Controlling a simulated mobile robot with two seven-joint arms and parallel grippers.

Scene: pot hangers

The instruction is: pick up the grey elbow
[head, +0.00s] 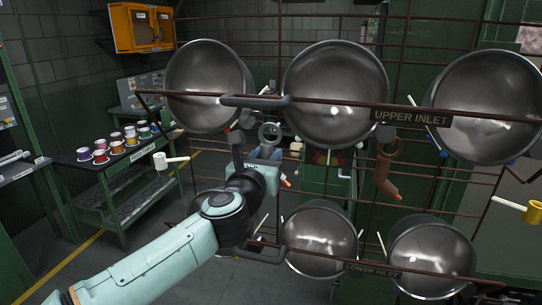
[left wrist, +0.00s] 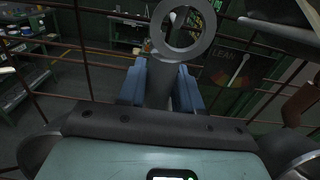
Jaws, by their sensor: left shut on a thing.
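The grey elbow (head: 270,133) is a short pipe with an open round end, in front of the wire rack between the two left upper pots. In the left wrist view the grey elbow (left wrist: 160,82) stands between the blue fingers, its ring-shaped opening at the top. My left gripper (head: 265,153) is shut on its lower part. The left wrist view shows the same gripper (left wrist: 160,90) with a finger on each side of the pipe. I cannot tell whether the elbow still touches the rack. My right gripper is not in view.
Large upper pots (head: 335,95) hang close around my left gripper, with lower pots (head: 320,235) below. A brown elbow (head: 387,165) hangs to the right. A green table (head: 115,165) with several coloured cups stands at the left.

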